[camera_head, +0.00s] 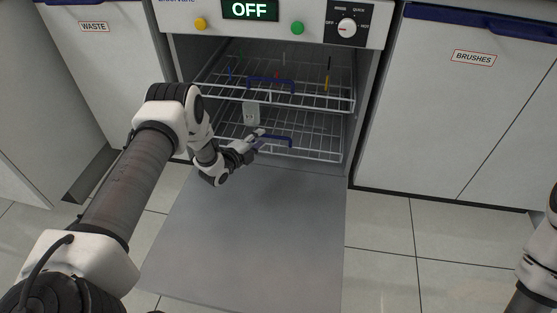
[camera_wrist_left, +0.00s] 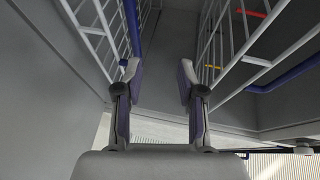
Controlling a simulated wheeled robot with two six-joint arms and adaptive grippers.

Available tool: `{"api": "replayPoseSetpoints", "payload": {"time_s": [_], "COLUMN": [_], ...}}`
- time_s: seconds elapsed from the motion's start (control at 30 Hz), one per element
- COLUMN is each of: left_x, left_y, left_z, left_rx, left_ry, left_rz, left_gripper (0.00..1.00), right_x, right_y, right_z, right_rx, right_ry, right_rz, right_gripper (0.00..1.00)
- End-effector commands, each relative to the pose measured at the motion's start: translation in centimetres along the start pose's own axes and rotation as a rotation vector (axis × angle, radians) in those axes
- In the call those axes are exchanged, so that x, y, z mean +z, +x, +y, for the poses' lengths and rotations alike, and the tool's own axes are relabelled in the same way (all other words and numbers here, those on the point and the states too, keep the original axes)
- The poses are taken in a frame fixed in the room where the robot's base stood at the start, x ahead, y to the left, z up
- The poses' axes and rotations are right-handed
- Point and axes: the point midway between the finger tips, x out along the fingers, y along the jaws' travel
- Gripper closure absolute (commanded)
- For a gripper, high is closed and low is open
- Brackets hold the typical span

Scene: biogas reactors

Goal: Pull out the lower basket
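The lower basket (camera_head: 318,152) is a white wire rack inside the open washer, with a blue handle (camera_head: 284,139) on its front. My left gripper (camera_head: 259,137) is at the left part of this handle. In the left wrist view its two fingers (camera_wrist_left: 158,72) are apart with nothing clearly between them. A blue bar (camera_wrist_left: 133,25) and white wires, likely the lower basket's, run beside and beyond the left finger. Whether the finger touches the bar cannot be told. My right gripper is out of view; only part of the right arm shows at the right edge.
The upper basket (camera_head: 345,102), with its own blue handle (camera_head: 270,81), sits above the lower one and holds thin coloured items. The washer door (camera_head: 245,240) lies folded down in front and is bare. Cabinets marked WASTE (camera_head: 93,27) and BRUSHES (camera_head: 473,58) flank the washer.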

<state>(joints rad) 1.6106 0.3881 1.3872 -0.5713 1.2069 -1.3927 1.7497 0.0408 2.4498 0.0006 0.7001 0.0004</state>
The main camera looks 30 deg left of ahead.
Motion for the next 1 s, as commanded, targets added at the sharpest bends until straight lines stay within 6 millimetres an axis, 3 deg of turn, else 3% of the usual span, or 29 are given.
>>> {"api": "replayPoseSetpoints", "payload": {"time_s": [0.03,0.13,0.27,0.63,0.93,0.97,1.0], "left_x": [0.5,0.7,0.6,0.6,0.7,0.7,0.7], "left_y": [0.2,0.2,0.9,7.2,7.8,7.8,7.8], "left_z": [2.8,3.8,3.9,4.1,3.6,3.6,3.6], "left_rx": [0.003,0.008,0.010,0.009,0.012,0.012,0.012], "left_ry": [-0.002,-0.004,-0.004,-0.004,-0.007,-0.007,-0.007], "left_rz": [-0.005,-0.008,-0.007,-0.007,-0.009,-0.009,-0.009], "left_gripper": [0.61,0.61,0.61,0.61,0.61,0.68,0.82], "right_x": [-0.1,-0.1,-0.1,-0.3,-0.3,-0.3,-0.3], "right_y": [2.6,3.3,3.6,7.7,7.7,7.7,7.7], "right_z": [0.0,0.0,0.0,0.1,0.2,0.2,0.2], "right_rx": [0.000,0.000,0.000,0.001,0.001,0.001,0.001], "right_ry": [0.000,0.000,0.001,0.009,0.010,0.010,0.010], "right_rz": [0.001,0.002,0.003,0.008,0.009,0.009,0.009], "right_gripper": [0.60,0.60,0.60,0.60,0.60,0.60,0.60]}}
